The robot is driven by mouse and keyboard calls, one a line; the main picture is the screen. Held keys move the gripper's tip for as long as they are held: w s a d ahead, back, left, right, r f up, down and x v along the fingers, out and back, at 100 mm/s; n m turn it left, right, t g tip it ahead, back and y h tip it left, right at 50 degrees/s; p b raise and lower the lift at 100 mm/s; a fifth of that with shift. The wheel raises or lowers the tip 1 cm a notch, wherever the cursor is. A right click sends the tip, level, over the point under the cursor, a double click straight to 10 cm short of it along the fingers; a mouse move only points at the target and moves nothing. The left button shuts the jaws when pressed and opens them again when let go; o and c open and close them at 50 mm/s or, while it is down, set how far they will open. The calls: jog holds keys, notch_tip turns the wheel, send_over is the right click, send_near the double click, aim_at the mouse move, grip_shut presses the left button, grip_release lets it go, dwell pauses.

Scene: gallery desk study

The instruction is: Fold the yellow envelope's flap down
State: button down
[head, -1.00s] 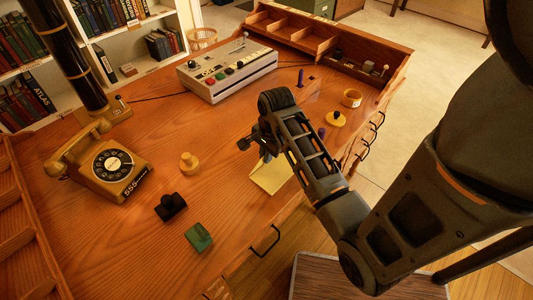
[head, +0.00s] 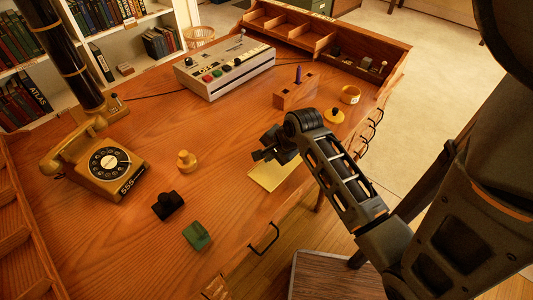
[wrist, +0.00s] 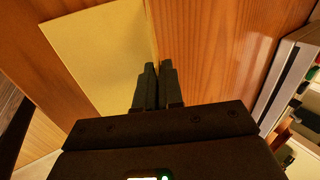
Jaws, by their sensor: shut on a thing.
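The yellow envelope (head: 273,177) lies on the desk near its front edge, partly hidden by my gripper (head: 264,156). In the wrist view the envelope (wrist: 98,50) is a plain pale yellow sheet at upper left, with one long edge running down to the fingertips. My gripper (wrist: 158,70) is shut on the envelope's flap at that edge, with the fingers close together. The flap's own outline and angle are hard to make out, because the fingers cover the spot.
A yellow rotary telephone (head: 106,162), a yellow knobbed piece (head: 187,161), a black stamp (head: 168,205) and a green block (head: 196,236) stand left of the envelope. A button console (head: 224,68) and wooden block (head: 295,90) stand behind. Bare desk lies between them.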

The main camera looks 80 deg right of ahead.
jog(key=shift+s+a+f+t+h+b, duration=0.15)
jog(key=shift+s+f+t+h+b, duration=0.1)
jog(key=shift+t+h+b, duration=0.4)
jog(key=c, duration=1.3)
grip_release()
jog(key=shift+c, duration=0.2)
jog(key=shift+y, duration=0.35)
